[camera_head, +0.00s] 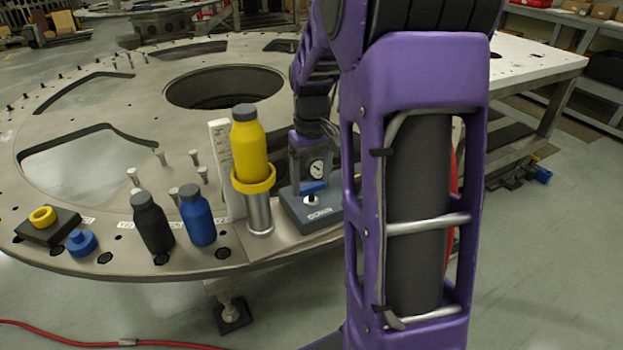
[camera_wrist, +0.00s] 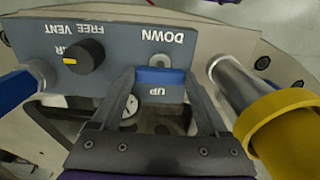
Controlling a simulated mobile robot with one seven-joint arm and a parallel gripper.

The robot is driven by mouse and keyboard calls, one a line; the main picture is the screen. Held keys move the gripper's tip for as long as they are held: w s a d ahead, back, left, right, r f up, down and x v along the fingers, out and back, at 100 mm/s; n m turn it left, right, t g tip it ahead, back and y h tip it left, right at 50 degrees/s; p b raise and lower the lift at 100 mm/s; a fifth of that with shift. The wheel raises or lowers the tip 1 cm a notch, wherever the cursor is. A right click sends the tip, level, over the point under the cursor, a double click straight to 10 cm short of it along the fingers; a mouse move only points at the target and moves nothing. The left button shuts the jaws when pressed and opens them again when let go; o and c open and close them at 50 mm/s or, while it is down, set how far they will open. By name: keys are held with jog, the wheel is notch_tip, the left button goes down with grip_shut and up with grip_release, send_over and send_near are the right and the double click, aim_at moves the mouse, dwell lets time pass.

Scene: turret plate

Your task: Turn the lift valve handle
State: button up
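The lift valve handle is a blue lever (camera_wrist: 160,76) on a grey control panel (camera_wrist: 110,40) marked UP and DOWN. In the wrist view it lies crosswise between my two fingertips, above the UP mark. My gripper (camera_wrist: 160,84) is open, with a finger at each end of the lever; I cannot tell whether they touch it. In the head view, my gripper (camera_head: 311,180) reaches down to the blue handle (camera_head: 313,189) on the grey valve base (camera_head: 310,213). A round gauge (camera_head: 317,169) shows between the fingers. My arm hides the panel's right side.
A yellow bottle (camera_head: 249,145) in a metal holder (camera_head: 259,215) stands close left of the valve. Blue (camera_head: 197,217) and black (camera_head: 152,224) bottles stand farther left on the turret plate (camera_head: 105,205). A black knob (camera_wrist: 85,56) with a yellow mark sits on the panel.

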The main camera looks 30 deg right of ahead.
jog(key=c, duration=0.7)
